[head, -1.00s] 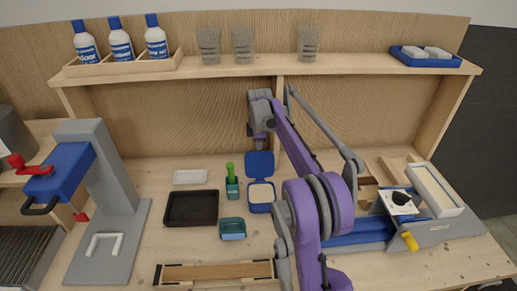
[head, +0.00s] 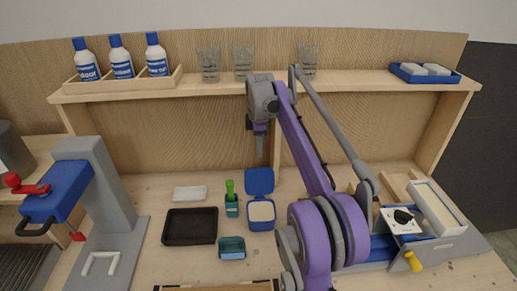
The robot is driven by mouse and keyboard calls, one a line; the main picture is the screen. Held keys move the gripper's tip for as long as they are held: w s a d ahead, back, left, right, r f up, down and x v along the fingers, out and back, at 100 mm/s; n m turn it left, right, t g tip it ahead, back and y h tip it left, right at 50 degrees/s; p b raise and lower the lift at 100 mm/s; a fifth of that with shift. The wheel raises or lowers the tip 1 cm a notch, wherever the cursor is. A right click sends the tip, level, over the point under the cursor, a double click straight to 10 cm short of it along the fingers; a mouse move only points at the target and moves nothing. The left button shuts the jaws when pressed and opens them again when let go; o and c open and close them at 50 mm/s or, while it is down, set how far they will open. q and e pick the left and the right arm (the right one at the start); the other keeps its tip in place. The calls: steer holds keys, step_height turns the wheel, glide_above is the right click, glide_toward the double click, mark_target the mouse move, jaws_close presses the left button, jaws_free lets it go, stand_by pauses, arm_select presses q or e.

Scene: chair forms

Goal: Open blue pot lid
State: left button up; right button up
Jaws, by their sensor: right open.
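The blue pot (head: 261,226) stands on the bench right of the middle, with a pale content or inner surface in its top. Its blue lid (head: 260,181) stands raised at the pot's back edge, so the pot is open. My right gripper (head: 260,158) points down just behind and above the lid, apart from it as far as I can tell. It is open, with nothing visible in it; its fingers are small and seen edge-on. My left gripper is not in view.
A green-handled tool in a holder (head: 231,205), a black tray (head: 190,226), a teal container (head: 232,248) and a white block (head: 189,193) lie left of the pot. A grey-blue press (head: 100,190) stands at left. A shelf (head: 350,84) runs behind.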

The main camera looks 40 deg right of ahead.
mark_target(259, 179)
steer(key=c, duration=0.4)
steer(key=shift+f+m, duration=0.1)
steer(key=shift+m, duration=0.3)
steer(key=shift+c, duration=0.9)
steer(key=shift+w+d+f+m, duration=0.1)
steer(key=shift+m, duration=0.6)
jaws_close()
steer(key=m, duration=0.5)
steer(key=f+m+b, duration=0.1)
steer(key=m, duration=0.4)
steer(key=w+d+f+m+b, duration=0.1)
steer(key=m, duration=0.4)
steer(key=shift+d+f+m, duration=0.1)
steer(key=shift+f+m, duration=0.15)
steer(key=shift+m, duration=0.15)
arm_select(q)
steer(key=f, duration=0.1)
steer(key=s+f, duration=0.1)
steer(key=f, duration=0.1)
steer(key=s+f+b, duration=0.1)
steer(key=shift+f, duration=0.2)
arm_select(e)
steer(key=a+x, duration=0.1)
steer(key=x, duration=0.8)
steer(key=shift+d, duration=0.4)
